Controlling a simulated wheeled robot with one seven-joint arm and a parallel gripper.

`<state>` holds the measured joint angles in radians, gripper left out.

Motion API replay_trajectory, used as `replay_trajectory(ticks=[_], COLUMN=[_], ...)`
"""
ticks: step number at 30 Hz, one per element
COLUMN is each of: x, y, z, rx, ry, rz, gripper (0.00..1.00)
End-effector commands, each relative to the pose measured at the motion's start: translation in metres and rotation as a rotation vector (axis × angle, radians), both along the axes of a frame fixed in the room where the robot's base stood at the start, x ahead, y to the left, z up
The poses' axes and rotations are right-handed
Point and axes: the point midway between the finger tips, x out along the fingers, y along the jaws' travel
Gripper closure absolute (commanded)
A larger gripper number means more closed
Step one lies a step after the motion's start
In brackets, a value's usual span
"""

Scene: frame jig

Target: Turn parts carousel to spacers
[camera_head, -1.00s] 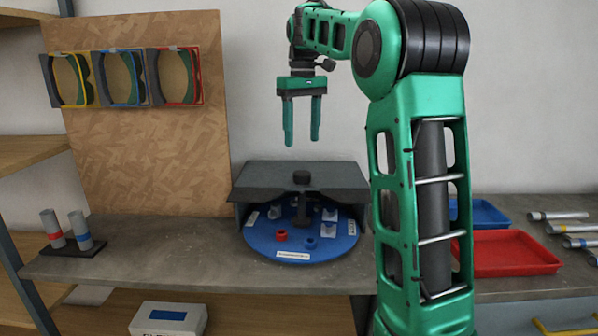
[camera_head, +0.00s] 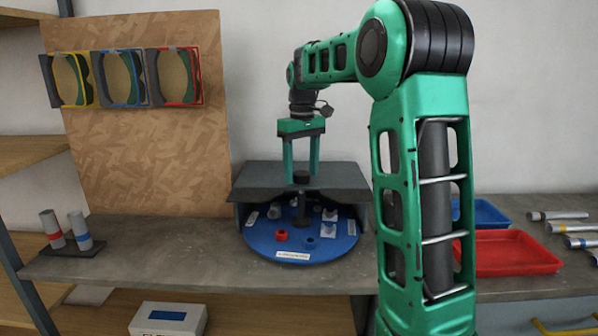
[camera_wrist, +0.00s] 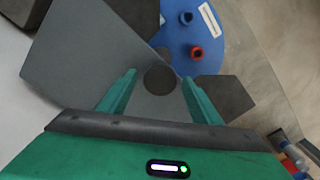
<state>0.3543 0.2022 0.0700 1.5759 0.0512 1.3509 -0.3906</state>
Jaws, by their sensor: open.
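The parts carousel is a blue round turntable (camera_head: 272,243) under a dark grey cover (camera_head: 258,179), with a dark round knob (camera_head: 302,177) on top of the cover. A red part (camera_head: 282,235), a blue part (camera_head: 310,243) and several pale grey parts sit on the turntable, with white labels near its rim, too small to read. My gripper (camera_head: 302,180) is open, pointing down above the cover, its fingertips close to the knob.
Two grey tubes with red and blue bands (camera_head: 66,231) stand in a dark holder on the left of the bench. A red tray (camera_head: 505,253), a blue tray (camera_head: 482,213) and several tubes lie at right.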

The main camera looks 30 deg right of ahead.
Motion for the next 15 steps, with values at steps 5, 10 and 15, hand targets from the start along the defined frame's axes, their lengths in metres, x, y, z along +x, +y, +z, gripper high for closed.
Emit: replay_trajectory(ticks=[5,10,15], x=[0.0,0.0001,0.0002], y=[0.0002,0.0003,0.0007], z=[0.0001,0.0002,0.0002], rx=[0.0,0.0,0.0], ry=[0.0,0.0,0.001], rz=[0.0,0.0,0.032], gripper=[0.56,0.96,1.0])
